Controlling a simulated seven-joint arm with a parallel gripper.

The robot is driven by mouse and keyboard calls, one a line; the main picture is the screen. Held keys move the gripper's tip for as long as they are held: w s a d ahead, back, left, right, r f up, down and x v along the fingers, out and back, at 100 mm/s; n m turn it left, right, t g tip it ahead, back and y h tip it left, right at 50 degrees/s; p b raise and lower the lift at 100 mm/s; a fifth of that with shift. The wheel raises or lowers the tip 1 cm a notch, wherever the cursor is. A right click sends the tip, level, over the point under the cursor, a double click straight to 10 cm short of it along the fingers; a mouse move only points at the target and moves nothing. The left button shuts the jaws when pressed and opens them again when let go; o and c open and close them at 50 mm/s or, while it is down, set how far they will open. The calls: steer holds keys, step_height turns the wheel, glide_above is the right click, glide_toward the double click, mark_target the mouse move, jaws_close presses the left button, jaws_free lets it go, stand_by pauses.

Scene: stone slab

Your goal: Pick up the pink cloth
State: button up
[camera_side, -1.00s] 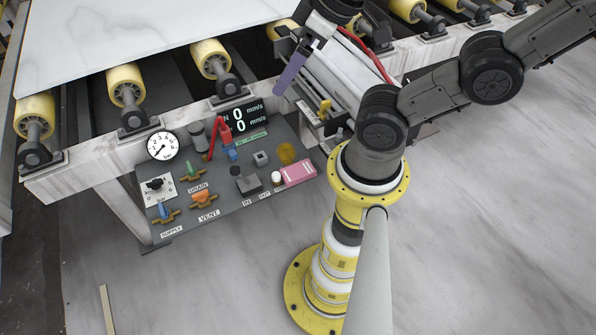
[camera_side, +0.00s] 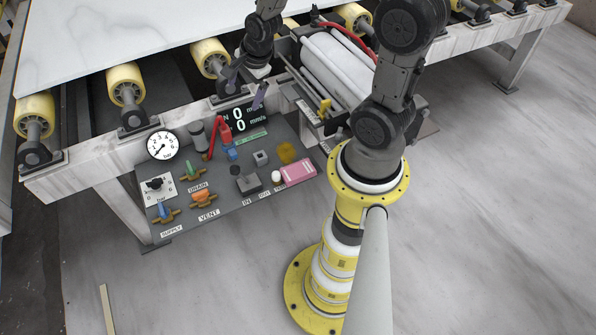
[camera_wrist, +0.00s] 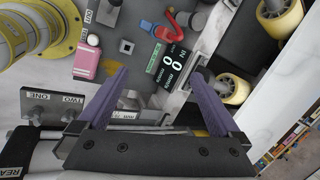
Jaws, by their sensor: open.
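The pink cloth (camera_side: 299,172) looks like a small, flat pink block and lies at the right end of the grey control panel, beside a white round knob. In the wrist view the cloth (camera_wrist: 87,60) shows at the upper left, outside the gap between my fingers. My gripper (camera_side: 246,92) has purple fingers and is above the panel's far edge near the digital display, apart from the cloth. In the wrist view my gripper (camera_wrist: 158,75) is open, with nothing between the fingers.
The grey panel (camera_side: 225,200) carries a pressure gauge (camera_side: 162,145), a red lever (camera_side: 213,137), a digital display (camera_side: 244,118) and several valves. A white slab (camera_side: 130,35) rests on yellow rollers (camera_side: 125,85) behind. White rolls (camera_side: 338,68) stand right of my gripper.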

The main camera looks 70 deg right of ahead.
steer(key=s+d+f+m+g, duration=0.25)
steer(key=s+f, duration=0.25)
steer(key=f, duration=0.5)
steer(key=m+g+y, duration=0.2)
glide_above(298, 169)
step_height(298, 169, down, 7)
steer(key=f, duration=0.8)
steer(key=shift+w+f, duration=0.15)
steer(key=shift+w, duration=0.2)
steer(key=shift+s+f, duration=0.2)
steer(key=shift+f, duration=1.1)
steer(key=shift+s+f, duration=0.15)
steer(key=shift+f, duration=1.15)
steer(key=c, duration=1.2)
steer(key=shift+r, duration=0.75)
steer(key=s+a+r, duration=0.5)
steer(key=s+r, duration=0.2)
steer(key=s+a+r, duration=0.3)
steer(key=s+r, duration=0.1)
steer(key=shift+a+r, duration=0.25)
steer(key=shift+a, duration=0.1)
